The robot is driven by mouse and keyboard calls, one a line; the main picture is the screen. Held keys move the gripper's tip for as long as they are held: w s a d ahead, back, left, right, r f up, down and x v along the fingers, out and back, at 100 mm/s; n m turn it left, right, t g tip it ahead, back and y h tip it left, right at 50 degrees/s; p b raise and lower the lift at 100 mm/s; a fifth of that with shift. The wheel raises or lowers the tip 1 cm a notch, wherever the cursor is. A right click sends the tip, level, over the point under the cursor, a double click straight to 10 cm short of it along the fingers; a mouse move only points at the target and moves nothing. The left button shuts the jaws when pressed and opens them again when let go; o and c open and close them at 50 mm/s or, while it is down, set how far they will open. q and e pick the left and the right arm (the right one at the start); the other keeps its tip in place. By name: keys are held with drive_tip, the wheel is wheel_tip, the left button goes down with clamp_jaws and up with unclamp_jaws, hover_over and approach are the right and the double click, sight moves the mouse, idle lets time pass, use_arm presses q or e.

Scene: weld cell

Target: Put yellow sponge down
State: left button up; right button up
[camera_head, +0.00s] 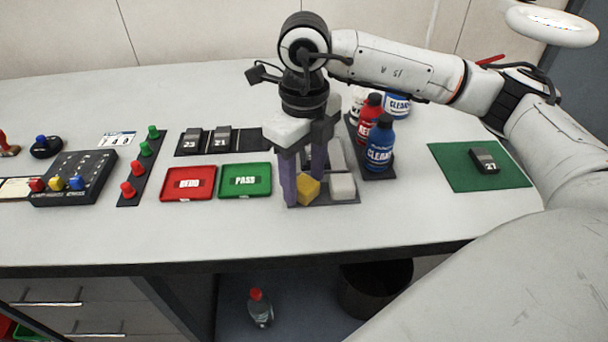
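The yellow sponge (309,189) is at the front left of a dark tray (322,204), beside a pale block (342,187). My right gripper (305,182) points down over the tray, with its two purple fingers on either side of the sponge. The fingers stand apart by about the sponge's width. I cannot tell whether they press on it or whether the sponge rests fully on the tray. My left gripper is not in view.
Red and blue bottles (380,145) stand close behind and right of the tray. A green PASS tray (245,181) and a red tray (187,184) lie to the left. A green mat (452,173) with a dark device (484,160) lies right. The table's front strip is clear.

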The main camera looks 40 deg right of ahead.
sight(304, 183)
wheel_tip(304, 183, up, 12)
drive_tip(key=p, duration=0.1)
drive_tip(key=shift+r, duration=0.2)
idle(0.4)
idle(0.5)
